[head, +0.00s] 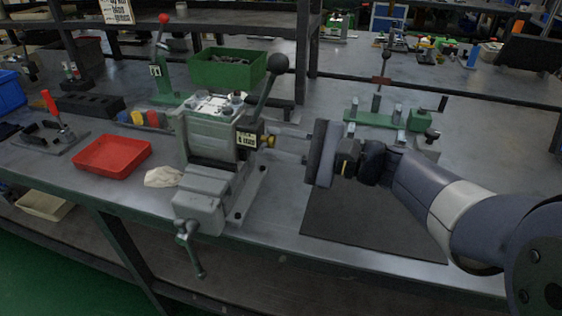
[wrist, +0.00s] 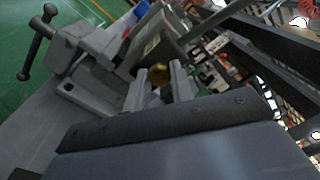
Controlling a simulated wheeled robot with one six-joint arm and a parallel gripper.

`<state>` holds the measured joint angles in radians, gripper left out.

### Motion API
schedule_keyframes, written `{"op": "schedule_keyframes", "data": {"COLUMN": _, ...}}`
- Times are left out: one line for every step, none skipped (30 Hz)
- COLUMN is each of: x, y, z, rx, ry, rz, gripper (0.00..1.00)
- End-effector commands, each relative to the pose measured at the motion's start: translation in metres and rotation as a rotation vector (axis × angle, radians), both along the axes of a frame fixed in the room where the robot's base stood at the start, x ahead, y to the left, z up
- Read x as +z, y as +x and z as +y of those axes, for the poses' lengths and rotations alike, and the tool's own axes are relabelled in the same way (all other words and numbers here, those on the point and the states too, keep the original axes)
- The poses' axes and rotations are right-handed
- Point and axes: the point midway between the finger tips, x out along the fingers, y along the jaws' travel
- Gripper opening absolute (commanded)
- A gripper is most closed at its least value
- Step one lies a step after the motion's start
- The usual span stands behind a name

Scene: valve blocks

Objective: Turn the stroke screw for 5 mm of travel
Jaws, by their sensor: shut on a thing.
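The grey valve block (head: 212,130) is held in a grey vise (head: 198,200) on the bench. The brass stroke screw (head: 267,141) sticks out of the block's right side, beside a small yellowish label (head: 246,140). In the wrist view the round brass screw head (wrist: 158,74) sits between my two finger tips. My gripper (head: 276,143) reaches in from the right and is shut on the screw. The gripper also shows in the wrist view (wrist: 161,80). The fingers partly hide the screw in the head view.
A lever with a black ball (head: 278,63) rises above the block, close to my fingers. A red tray (head: 112,155) and a white cloth (head: 163,177) lie left. A green fixture (head: 390,118) stands behind my wrist. A dark mat (head: 370,225) lies clear below.

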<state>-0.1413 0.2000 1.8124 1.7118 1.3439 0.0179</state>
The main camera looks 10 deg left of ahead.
Motion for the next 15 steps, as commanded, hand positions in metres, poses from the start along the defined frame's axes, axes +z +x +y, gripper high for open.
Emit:
{"op": "schedule_keyframes", "data": {"x": -0.0088, "y": -0.0004, "z": 0.0000, "rx": -0.001, "ry": -0.003, "rz": -0.046, "gripper": 0.00}}
{"op": "schedule_keyframes", "data": {"x": -0.0087, "y": -0.0004, "z": 0.0000, "rx": -0.003, "ry": -0.006, "rz": -0.074, "gripper": 0.00}}
{"op": "schedule_keyframes", "data": {"x": -0.0086, "y": -0.0006, "z": 0.0000, "rx": -0.004, "ry": -0.009, "rz": -0.109, "gripper": 0.00}}
{"op": "schedule_keyframes", "data": {"x": -0.0085, "y": -0.0007, "z": 0.0000, "rx": -0.006, "ry": -0.011, "rz": -0.135, "gripper": 0.00}}
{"op": "schedule_keyframes", "data": {"x": -0.0084, "y": -0.0006, "z": 0.0000, "rx": -0.007, "ry": -0.013, "rz": -0.159, "gripper": 0.00}}
{"op": "schedule_keyframes", "data": {"x": -0.0083, "y": -0.0006, "z": 0.0001, "rx": -0.008, "ry": -0.016, "rz": -0.191, "gripper": 0.00}}
{"op": "schedule_keyframes", "data": {"x": -0.0082, "y": -0.0007, "z": 0.0001, "rx": -0.009, "ry": -0.018, "rz": -0.215, "gripper": 0.00}}
{"op": "schedule_keyframes", "data": {"x": -0.0079, "y": -0.0006, "z": 0.0000, "rx": -0.010, "ry": -0.020, "rz": -0.237, "gripper": 0.00}}
{"op": "schedule_keyframes", "data": {"x": -0.0073, "y": -0.0006, "z": 0.0001, "rx": -0.012, "ry": -0.022, "rz": -0.266, "gripper": 0.00}}
{"op": "schedule_keyframes", "data": {"x": -0.0072, "y": -0.0006, "z": 0.0001, "rx": -0.013, "ry": -0.024, "rz": -0.287, "gripper": 0.00}}
{"op": "schedule_keyframes", "data": {"x": -0.0071, "y": -0.0005, "z": 0.0001, "rx": -0.014, "ry": -0.025, "rz": -0.304, "gripper": 0.00}}
{"op": "schedule_keyframes", "data": {"x": -0.0067, "y": -0.0005, "z": 0.0000, "rx": -0.015, "ry": -0.027, "rz": -0.329, "gripper": 0.00}}
{"op": "schedule_keyframes", "data": {"x": -0.0063, "y": -0.0004, "z": 0.0001, "rx": -0.016, "ry": -0.028, "rz": -0.346, "gripper": 0.00}}
{"op": "schedule_keyframes", "data": {"x": -0.0060, "y": -0.0003, "z": 0.0001, "rx": -0.018, "ry": -0.030, "rz": -0.361, "gripper": 0.00}}
{"op": "schedule_keyframes", "data": {"x": -0.0057, "y": -0.0003, "z": 0.0001, "rx": -0.019, "ry": -0.031, "rz": -0.380, "gripper": 0.00}}
